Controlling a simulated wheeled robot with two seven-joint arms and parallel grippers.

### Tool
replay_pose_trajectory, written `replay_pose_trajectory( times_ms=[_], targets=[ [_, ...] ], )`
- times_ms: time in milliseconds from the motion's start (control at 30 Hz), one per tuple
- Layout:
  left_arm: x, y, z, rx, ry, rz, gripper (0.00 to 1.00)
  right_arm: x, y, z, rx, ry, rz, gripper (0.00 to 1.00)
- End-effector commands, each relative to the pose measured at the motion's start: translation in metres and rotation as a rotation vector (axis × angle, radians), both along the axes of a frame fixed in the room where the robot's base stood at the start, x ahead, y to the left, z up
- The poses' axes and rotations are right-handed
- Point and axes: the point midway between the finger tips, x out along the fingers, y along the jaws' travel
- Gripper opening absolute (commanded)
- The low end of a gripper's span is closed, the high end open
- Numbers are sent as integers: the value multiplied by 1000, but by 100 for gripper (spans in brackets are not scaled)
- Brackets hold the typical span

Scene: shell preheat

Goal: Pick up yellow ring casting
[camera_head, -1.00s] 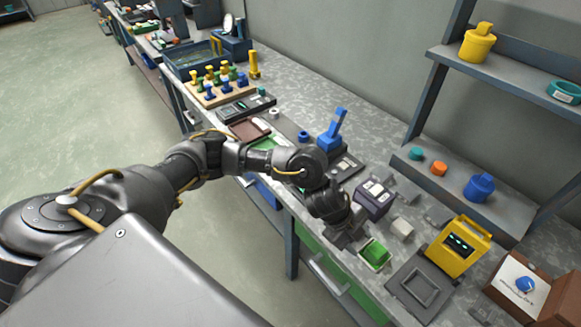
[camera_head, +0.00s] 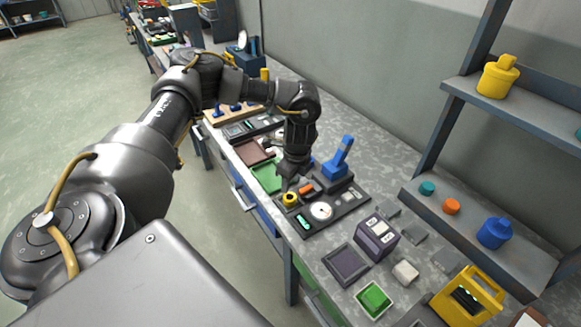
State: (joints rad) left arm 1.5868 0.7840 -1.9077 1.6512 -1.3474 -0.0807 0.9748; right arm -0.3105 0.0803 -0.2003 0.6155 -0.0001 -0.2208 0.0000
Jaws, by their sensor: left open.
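The yellow ring casting (camera_head: 290,199) is a small yellow ring with a dark hole. It sits at the left part of a dark tray (camera_head: 328,218) on the workbench. My left gripper (camera_head: 288,183) points down just above and behind the ring, with its jaws open. The fingertips are small and dark here, and I cannot tell whether they touch the ring. My right gripper is not in view.
On the dark tray are a white round dial (camera_head: 321,211) and an orange piece (camera_head: 306,188). A blue lever device (camera_head: 338,162) stands close behind. A purple-grey box (camera_head: 375,237) and a green square dish (camera_head: 373,299) are to the right.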

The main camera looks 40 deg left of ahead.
Motion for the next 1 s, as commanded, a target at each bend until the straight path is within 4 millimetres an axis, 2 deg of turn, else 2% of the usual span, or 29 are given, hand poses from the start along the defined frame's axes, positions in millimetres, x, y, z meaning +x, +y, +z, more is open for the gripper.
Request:
replay_pose_trajectory(
  times_ms=[133, 433, 567, 733, 1000],
  targets=[
    [1, 1, -17, 1, -1, -3, 43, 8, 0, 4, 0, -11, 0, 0],
    [1, 0, -29, 1, 1, -6, 43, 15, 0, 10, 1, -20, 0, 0],
    [-1, -1, -48, 2, 1, -8, 43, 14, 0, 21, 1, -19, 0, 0],
    [0, 2, -69, 1, 0, -6, 43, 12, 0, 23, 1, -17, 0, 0],
    [0, 2, -74, -1, -2, -7, 43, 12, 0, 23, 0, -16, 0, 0]
  ],
)
